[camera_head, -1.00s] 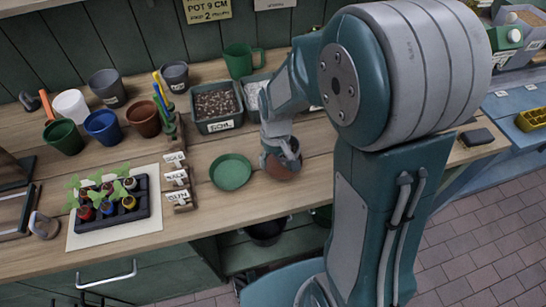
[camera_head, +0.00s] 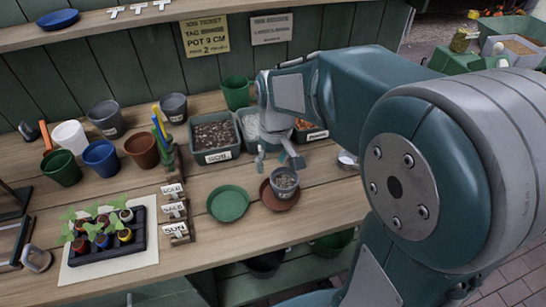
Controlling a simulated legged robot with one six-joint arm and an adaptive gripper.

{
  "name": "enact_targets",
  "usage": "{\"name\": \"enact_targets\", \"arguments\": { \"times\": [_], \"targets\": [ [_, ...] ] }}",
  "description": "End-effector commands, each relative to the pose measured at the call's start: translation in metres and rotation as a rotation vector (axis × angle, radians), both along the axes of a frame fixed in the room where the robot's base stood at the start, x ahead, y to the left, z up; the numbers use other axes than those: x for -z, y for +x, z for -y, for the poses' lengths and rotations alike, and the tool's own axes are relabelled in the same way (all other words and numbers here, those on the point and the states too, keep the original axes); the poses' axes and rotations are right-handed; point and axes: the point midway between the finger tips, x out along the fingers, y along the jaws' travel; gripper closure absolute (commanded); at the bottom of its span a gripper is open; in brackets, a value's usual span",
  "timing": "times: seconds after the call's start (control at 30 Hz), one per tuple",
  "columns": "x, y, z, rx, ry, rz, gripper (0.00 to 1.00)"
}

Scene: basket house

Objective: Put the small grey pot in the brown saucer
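The small grey pot (camera_head: 285,181) stands upright on the brown saucer (camera_head: 272,203), towards its back right side. Pale, grainy stuff shows inside the pot. The reddish-brown rim of the saucer shows around the pot's left and front. My gripper (camera_head: 279,160) is just behind and above the pot, with its two fingers spread apart. It looks empty, and the fingers appear clear of the pot. Whether the pot's base is fully flat on the saucer is hard to tell.
A green saucer (camera_head: 228,203) lies just left of the brown one. Labelled wooden blocks (camera_head: 174,210) and a seedling tray (camera_head: 104,236) stand to the left.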

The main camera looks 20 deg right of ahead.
Motion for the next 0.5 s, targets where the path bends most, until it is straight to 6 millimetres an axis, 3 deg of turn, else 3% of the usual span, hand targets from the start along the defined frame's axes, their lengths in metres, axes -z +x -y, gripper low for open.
{"name": "enact_targets", "arguments": {
  "times": [0.27,0.5],
  "targets": [
    [-0.022,-0.006,0.002,0.01,-0.002,0.023,0.23],
    [-0.052,-0.039,0.007,0.064,-0.008,0.142,0.23]
  ]
}}
